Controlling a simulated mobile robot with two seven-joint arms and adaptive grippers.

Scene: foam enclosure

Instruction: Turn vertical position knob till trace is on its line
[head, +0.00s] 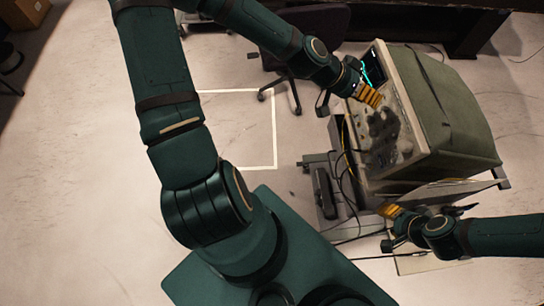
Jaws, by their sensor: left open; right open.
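An oscilloscope (437,110) with a green cover sits on a cart, its front panel (395,150) facing left. Its dark screen (374,70) at the panel's upper end shows a cyan trace, partly hidden by my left gripper. My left gripper (374,97) is open, its yellow fingers at the panel just below the screen. Whether they touch or surround a knob cannot be told. The vertical position knob cannot be picked out among the dark, blurred controls. My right gripper (385,209) is open and empty, below the panel's lower end.
The cart (322,190) has cables hanging on its left side. An office chair (310,40) stands behind my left forearm. A dark bench (470,28) is behind the oscilloscope. The floor at left, with a white taped outline (274,130), is clear.

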